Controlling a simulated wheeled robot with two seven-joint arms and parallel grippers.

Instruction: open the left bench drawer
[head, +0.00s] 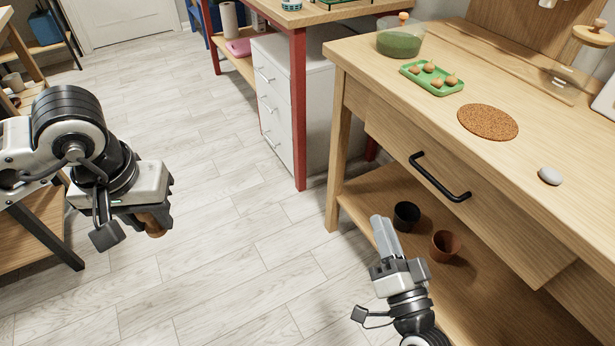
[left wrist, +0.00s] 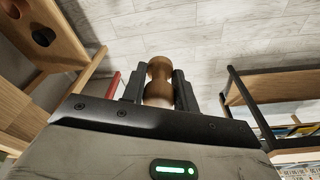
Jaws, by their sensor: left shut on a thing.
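The left bench drawer (head: 485,208) is a wooden front under the bench top, with a black bar handle (head: 440,178). It looks shut or nearly so; I cannot tell if there is a small gap. My right gripper (head: 384,238) is below and left of the handle, apart from it, its fingers together with nothing seen between them. My left gripper (head: 150,222) is far to the left over the floor, shut on a brown wooden, waisted object (head: 154,223). That object also shows between the fingers in the left wrist view (left wrist: 159,78).
Black (head: 407,215) and brown (head: 446,245) pots stand on the lower shelf. Floor between the arms is clear.

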